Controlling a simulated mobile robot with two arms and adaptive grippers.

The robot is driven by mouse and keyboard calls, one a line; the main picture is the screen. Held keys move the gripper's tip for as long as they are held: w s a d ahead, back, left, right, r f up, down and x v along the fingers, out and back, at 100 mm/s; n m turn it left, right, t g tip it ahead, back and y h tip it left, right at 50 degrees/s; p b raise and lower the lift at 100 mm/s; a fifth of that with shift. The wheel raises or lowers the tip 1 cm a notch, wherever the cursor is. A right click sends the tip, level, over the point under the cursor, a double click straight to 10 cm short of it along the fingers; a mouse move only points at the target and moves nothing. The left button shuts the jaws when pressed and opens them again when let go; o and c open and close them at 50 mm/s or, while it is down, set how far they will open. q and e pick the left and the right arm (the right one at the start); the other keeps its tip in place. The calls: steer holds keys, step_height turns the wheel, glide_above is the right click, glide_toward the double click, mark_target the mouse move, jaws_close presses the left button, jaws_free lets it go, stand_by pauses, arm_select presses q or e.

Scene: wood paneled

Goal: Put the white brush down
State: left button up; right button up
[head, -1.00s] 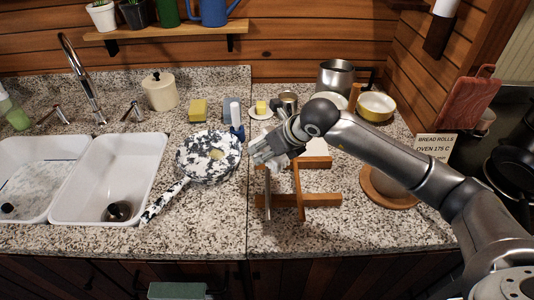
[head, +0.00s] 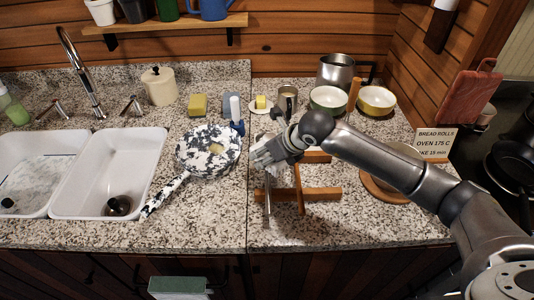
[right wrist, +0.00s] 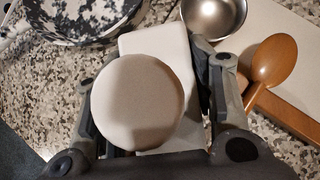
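My right gripper (head: 262,160) is low over the counter, just right of the speckled pan (head: 225,160). In the right wrist view its fingers (right wrist: 155,115) stand on both sides of a white brush (right wrist: 138,100). The brush shows a pale round end close to the camera and a flat pale block (right wrist: 158,42) behind it. The gripper looks shut on it. In the head view the brush is mostly hidden by the hand, and I cannot tell whether it touches the counter. My left gripper is not in view.
A white-and-blue upright item (head: 236,112) stands behind the pan. Wooden pieces (head: 322,194) lie beneath and right. The counter's front strip (head: 215,225) is clear.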

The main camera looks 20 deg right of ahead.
steer(key=o, duration=0.4)
steer(key=shift+r, duration=0.1)
